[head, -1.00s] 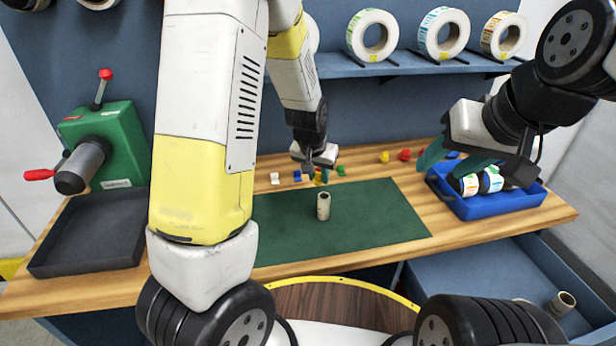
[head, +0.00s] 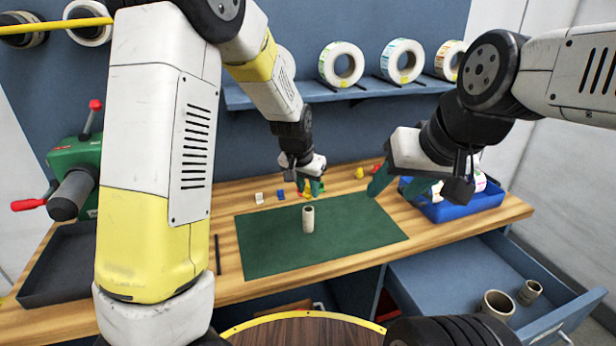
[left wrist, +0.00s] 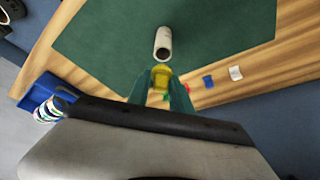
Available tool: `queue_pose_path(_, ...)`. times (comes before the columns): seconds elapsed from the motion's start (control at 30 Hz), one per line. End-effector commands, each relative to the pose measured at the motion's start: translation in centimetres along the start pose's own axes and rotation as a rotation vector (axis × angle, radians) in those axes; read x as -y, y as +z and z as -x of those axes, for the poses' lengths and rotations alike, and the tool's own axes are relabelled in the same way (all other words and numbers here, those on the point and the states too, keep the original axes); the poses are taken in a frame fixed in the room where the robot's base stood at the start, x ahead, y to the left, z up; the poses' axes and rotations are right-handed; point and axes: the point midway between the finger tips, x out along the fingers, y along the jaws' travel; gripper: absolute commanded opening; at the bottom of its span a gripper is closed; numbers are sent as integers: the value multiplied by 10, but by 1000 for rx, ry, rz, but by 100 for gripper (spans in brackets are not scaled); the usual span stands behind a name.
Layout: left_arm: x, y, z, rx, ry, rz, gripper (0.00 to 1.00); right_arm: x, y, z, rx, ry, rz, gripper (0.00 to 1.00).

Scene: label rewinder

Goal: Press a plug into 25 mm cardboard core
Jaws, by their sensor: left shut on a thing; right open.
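The cardboard core (head: 308,220) stands upright on the green mat (head: 350,235); it also shows in the left wrist view (left wrist: 163,44), with its open end visible. My left gripper (head: 312,188) is at the mat's back edge, behind the core. In the left wrist view its fingers (left wrist: 162,82) are shut on a yellow plug (left wrist: 162,74), close to the core in the picture but apart from it. My right gripper (head: 400,190) is open and empty, above the bench at the left of the blue bin.
Loose plugs lie behind the mat, including a white one (head: 259,198), a blue one (head: 280,193) and another yellow one (head: 359,172). The blue bin (head: 460,212) holds label rolls. An open drawer (head: 450,280) holds a wide core (head: 497,304) and a narrower one (head: 530,292).

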Motion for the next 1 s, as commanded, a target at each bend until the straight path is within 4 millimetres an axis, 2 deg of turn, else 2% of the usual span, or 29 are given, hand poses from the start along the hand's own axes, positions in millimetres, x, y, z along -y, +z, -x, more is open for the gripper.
queue_pose_path(0.6,-1,14,-34,1,0,0,0,0,0,0,0,0,0,50)
queue_pose_path(1.0,-1,20,-45,5,0,1,0,0,0,0,0,0,0,50)
